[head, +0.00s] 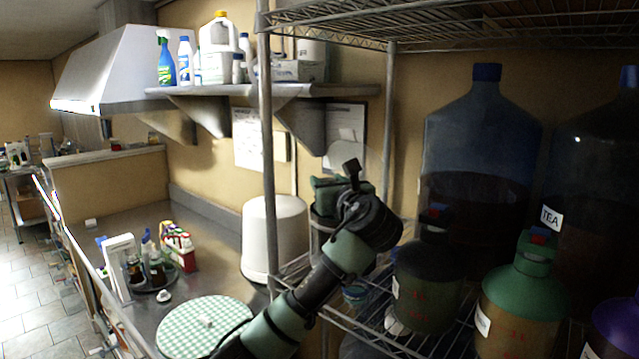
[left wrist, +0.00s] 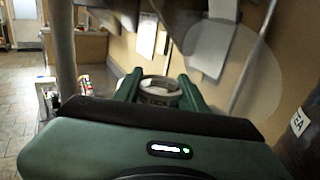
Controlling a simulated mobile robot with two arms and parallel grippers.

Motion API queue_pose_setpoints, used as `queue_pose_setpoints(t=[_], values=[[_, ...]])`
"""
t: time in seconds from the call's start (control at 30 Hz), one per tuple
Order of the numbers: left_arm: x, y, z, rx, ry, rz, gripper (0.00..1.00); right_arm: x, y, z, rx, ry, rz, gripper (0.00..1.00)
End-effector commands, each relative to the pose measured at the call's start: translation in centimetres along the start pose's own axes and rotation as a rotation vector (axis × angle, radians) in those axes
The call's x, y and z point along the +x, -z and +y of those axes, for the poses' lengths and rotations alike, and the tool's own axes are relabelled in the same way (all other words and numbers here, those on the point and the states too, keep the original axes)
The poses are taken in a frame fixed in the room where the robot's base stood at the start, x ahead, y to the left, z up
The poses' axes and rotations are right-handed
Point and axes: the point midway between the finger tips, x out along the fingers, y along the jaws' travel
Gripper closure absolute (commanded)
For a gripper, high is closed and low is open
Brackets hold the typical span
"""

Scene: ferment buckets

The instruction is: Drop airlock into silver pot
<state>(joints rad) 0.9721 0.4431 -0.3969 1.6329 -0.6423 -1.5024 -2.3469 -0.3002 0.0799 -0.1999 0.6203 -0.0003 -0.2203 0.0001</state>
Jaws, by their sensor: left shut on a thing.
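My left gripper (head: 340,187) reaches up in front of the wire shelf's near post, with its fingers pointing away from me. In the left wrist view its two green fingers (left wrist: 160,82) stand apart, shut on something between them. I take this for the airlock, but its shape cannot be made out clearly. A round, grey-rimmed vessel (left wrist: 160,92) shows between the fingers there and may be the silver pot. In the head view a grey vessel (head: 324,232) is partly hidden behind my gripper and arm. My right gripper is not in view.
The wire shelf (head: 405,338) holds dark carboys (head: 480,135), a dark bucket (head: 425,285) and a green-topped jug (head: 520,300). A pale see-through disc (left wrist: 240,75) overlaps the wall.

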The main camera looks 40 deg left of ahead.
Motion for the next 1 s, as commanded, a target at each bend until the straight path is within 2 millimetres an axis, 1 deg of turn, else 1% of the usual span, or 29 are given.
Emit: queue_pose_setpoints(t=[0.1,0.4,0.6,0.97,1.0], values=[[0.6,0.2,-1.1,0.001,0.0,0.0,0.97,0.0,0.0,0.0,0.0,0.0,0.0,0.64],[2.0,1.0,-3.2,0.001,0.001,0.0,0.97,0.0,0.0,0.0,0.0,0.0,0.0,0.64],[1.9,2.1,-3.1,0.001,0.001,-0.002,0.97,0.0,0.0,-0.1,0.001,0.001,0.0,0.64],[1.9,2.3,-3.1,0.0,0.001,-0.002,0.97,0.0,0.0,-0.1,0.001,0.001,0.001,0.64],[1.9,2.3,-3.1,0.0,0.001,-0.002,0.53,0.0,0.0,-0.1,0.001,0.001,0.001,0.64]])
